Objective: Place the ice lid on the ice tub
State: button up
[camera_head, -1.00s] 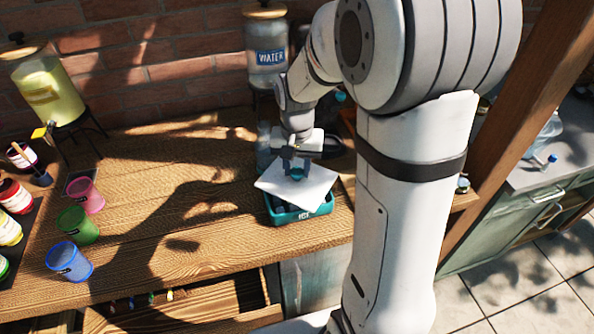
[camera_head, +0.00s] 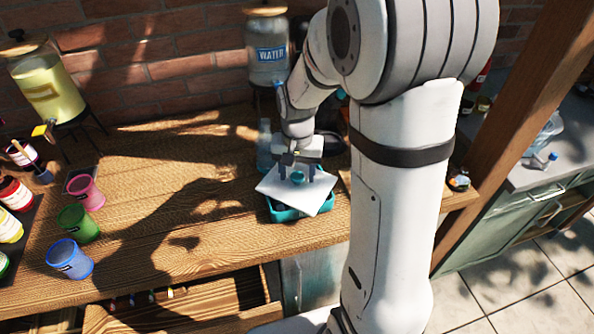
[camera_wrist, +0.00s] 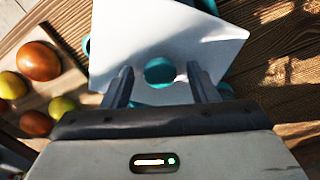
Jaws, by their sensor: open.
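The ice lid (camera_head: 315,195) is a white square plate with a round teal knob (camera_wrist: 160,71). It lies over the teal ice tub (camera_head: 284,213), turned relative to it, so its corners stick out past the rim. I cannot tell whether it sits flat. The lid hides most of the tub; teal edges of the tub show beside it in the wrist view. My gripper (camera_wrist: 160,74) is open, with one finger on each side of the knob and a gap to it on both sides. It points down at the lid in the head view (camera_head: 297,178).
A board with several round fruits (camera_wrist: 38,62) is beside the tub. A water dispenser (camera_head: 268,50) and a clear bottle (camera_head: 264,145) stand behind. Pink, green and blue cups (camera_head: 70,259) stand at the left. The wooden table (camera_head: 165,215) between is clear.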

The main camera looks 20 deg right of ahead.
aim_at(297, 175)
notch_tip(297, 175, up, 11)
jog(key=s+r+n+t, duration=0.1)
jog(key=s+n+t, duration=0.2)
jog(key=s, duration=1.3)
jog(key=shift+s+r+n+b, duration=0.15)
jog(key=shift+n+b, duration=0.15)
jog(key=shift+n, duration=0.4)
jog(key=shift+a, duration=0.1)
jog(key=shift+c, duration=0.4)
